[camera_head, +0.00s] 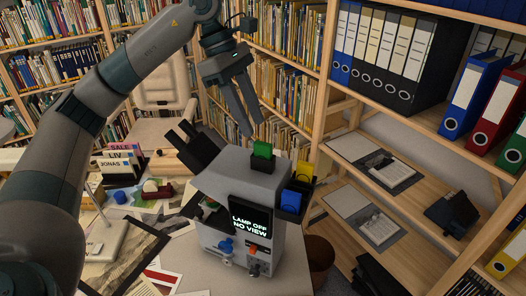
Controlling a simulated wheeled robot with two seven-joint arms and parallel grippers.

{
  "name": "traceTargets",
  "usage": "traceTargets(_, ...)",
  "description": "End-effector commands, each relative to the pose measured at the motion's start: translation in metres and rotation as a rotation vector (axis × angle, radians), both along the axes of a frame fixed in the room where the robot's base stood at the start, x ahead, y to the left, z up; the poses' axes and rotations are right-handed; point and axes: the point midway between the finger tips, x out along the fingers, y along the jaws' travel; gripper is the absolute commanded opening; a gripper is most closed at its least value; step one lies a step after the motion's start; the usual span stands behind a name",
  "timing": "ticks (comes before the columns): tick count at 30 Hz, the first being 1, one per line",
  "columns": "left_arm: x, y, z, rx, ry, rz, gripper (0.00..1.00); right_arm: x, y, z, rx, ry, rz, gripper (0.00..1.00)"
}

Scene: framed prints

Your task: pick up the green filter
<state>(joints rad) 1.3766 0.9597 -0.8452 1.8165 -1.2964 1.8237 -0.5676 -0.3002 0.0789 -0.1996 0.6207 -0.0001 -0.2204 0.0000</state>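The green filter (262,149) is a small green square piece with a black lower part. It stands upright on top of a grey box-shaped device (225,178) on the table. My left gripper (253,128) points down just above and slightly left of the green filter, apart from it as far as I can see. Its two fingers are separated, with nothing visible between them. A yellow filter (304,171) and a blue filter (291,199) sit at the device's right side. My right gripper is not in view.
The device's dark screen (250,222) reads "LAMP OFF NO VIEW". Black plates (190,143) stick up at its back left. Books and a small stand clutter the table's left. Shelves with binders (382,55) rise at the right; a bookcase stands behind.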

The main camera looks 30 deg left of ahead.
Motion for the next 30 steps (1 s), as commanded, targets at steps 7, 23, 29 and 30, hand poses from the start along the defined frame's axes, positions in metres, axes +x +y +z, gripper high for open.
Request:
traceTargets(7,0.0,0.0,-0.002,0.0,0.0,0.0,0.34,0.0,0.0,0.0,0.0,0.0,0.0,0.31)
traceTargets(23,-0.001,-0.018,-0.027,0.002,0.003,0.0,0.34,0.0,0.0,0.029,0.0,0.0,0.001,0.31)
traceTargets(29,0.0,-0.024,-0.045,0.001,0.001,0.001,0.34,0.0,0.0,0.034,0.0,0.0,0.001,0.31)
traceTargets(30,0.0,-0.025,-0.047,0.0,0.0,0.001,0.34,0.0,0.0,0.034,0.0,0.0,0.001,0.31)
